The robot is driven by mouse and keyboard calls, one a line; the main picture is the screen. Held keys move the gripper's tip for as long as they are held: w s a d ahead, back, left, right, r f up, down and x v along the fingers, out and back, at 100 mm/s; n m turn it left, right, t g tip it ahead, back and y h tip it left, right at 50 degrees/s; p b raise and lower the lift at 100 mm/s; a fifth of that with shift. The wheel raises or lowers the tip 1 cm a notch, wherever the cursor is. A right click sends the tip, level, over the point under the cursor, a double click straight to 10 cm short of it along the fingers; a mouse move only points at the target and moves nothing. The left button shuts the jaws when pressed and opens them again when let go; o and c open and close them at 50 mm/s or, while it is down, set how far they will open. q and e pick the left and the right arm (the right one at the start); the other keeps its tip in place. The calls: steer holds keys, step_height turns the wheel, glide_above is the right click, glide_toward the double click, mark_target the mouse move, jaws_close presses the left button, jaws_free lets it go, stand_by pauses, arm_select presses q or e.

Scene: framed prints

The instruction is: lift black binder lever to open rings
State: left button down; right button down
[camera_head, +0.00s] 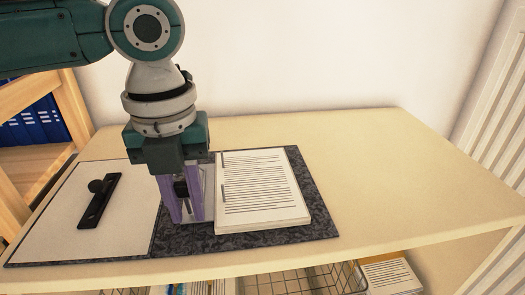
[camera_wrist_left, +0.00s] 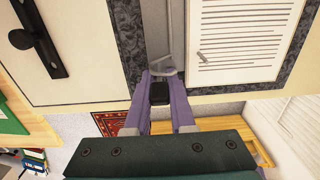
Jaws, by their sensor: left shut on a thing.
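An open lever-arch binder lies flat on the table, its grey marbled cover (camera_head: 318,212) showing around a stack of printed pages (camera_head: 258,190) on the right. The binder's metal mechanism (camera_wrist_left: 168,62) runs along the spine, partly hidden by my gripper in the head view. My left gripper (camera_head: 185,212), with purple fingers, points down over the spine, just left of the pages. In the left wrist view its fingers are shut on the black lever (camera_wrist_left: 159,93), which sits between them at the spine's near end. Whether the rings are open cannot be told. My right gripper is not in view.
A black bar with a round knob (camera_head: 98,203) lies on the binder's pale left inside cover (camera_head: 60,222). The table (camera_head: 400,170) is clear to the right. Wire baskets (camera_head: 305,280) stand below its front edge. A wooden shelf with blue binders (camera_head: 35,125) is at the left.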

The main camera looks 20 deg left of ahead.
arm_select(q)
steer(key=shift+w+r+g+p, duration=0.1)
steer(key=shift+r+g+p, duration=0.2)
steer(key=shift+p, duration=0.4)
steer(key=shift+w+a+f+g+h, duration=0.1)
steer(key=shift+f+g+h, duration=0.1)
steer(key=shift+g+h, duration=0.3)
steer(key=c, duration=1)
jaws_free()
steer(key=shift+c, duration=0.2)
